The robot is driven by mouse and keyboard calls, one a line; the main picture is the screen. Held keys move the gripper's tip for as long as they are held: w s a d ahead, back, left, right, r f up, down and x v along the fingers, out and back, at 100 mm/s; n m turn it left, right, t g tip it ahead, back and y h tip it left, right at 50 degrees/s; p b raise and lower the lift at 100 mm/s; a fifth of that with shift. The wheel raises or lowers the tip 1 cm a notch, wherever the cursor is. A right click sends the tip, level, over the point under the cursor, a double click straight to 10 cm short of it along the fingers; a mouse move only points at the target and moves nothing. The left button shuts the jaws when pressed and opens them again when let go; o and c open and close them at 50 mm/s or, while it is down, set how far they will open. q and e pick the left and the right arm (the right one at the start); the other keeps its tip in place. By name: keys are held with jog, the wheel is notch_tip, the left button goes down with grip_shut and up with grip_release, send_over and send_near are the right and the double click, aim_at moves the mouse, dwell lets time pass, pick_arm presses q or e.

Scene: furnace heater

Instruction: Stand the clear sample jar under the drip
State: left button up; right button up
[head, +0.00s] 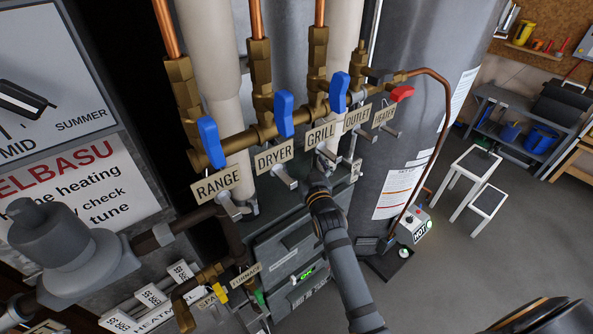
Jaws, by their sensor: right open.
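My right gripper (335,163) is at the end of the dark arm that rises from the bottom middle of the head view. It is open, in front of the pipes just below the GRILL tag (320,134). Its fingers are small and partly hidden, and I see nothing held between them. I cannot make out the clear sample jar or a drip anywhere in this view. My left gripper is not in view.
Brass valves with blue handles (284,114) and a red handle (402,93) line the manifold. A grey tank (405,130) stands behind. A grey regulator (65,250) is at left. White step stools (474,168) stand right; the floor (470,255) there is open.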

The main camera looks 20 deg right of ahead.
aim_at(295, 148)
jog(key=w, duration=0.5)
jog(key=shift+w+a+f+p, duration=0.1)
jog(key=shift+w+f+p, duration=0.05)
jog(key=shift+p, duration=0.25)
